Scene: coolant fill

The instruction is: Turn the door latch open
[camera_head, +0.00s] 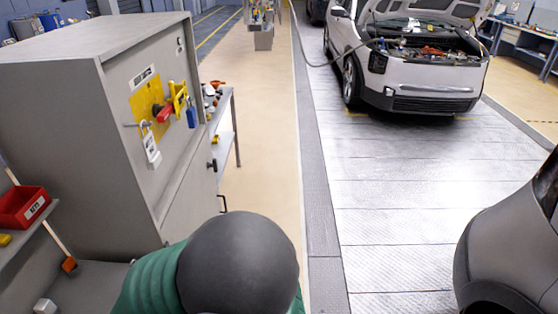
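A grey cabinet (60,115) stands at the left. Its face carries a yellow plate (147,98) with a red handle (165,113). A blue padlock (191,118) hangs from a yellow bracket (178,92) right of the handle, and a white tag (152,148) hangs below the plate. A small black latch-like part (213,165) sits lower down near the cabinet's right edge, with a dark handle (223,204) below it. I cannot tell whether the latch is turned. Neither of my grippers shows in this view.
A shelf with a red bin (22,207) is at the left edge. A grey side table (225,130) stands behind the cabinet. A white car (410,70) with its hood up is at the back right.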

